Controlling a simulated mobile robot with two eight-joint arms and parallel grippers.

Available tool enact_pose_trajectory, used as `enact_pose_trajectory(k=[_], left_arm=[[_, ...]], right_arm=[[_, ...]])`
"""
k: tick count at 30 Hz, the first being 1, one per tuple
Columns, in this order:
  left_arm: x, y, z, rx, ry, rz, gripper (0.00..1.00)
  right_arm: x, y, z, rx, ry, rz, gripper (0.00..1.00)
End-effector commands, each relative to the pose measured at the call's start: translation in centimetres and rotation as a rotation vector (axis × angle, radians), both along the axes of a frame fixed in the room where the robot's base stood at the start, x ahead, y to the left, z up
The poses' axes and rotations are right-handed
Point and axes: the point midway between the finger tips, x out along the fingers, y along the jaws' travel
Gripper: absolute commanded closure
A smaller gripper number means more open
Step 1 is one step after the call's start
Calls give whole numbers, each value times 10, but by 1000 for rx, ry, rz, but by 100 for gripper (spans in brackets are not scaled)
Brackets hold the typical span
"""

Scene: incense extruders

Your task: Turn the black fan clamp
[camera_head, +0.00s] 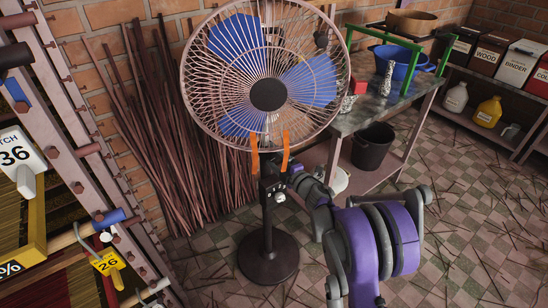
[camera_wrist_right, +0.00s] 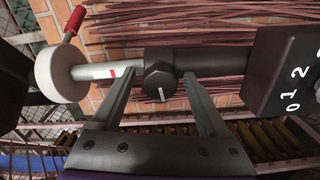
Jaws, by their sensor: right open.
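The black fan clamp (camera_wrist_right: 160,82), a round knob with a white mark line, sits on the fan's pole, which runs sideways in the right wrist view. My right gripper (camera_wrist_right: 159,76) is open, with one finger on each side of the knob; I cannot tell whether they touch it. In the head view my right gripper (camera_head: 294,175) reaches the pole just below the standing fan (camera_head: 268,95), and the clamp is hard to make out there. The pole (camera_head: 267,225) stands upright on a round black base (camera_head: 268,258). My left gripper is not in view.
Orange ribbons (camera_head: 285,150) hang from the fan's cage. A white disc with a red-handled lever (camera_wrist_right: 62,75) and a black box with numbers (camera_wrist_right: 290,75) flank the clamp. Brown sticks (camera_head: 185,150) lean behind.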

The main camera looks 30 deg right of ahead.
Motion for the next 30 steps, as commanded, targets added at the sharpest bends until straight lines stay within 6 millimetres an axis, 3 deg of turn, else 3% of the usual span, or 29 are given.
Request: enact_pose_trajectory(k=[7,21,30], left_arm=[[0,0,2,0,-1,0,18],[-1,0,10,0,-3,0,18],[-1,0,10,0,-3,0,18]], right_arm=[[-14,-2,1,-1,-1,-2,22],[-98,-9,0,-1,0,-2,22],[-108,-8,0,0,0,0,22]])
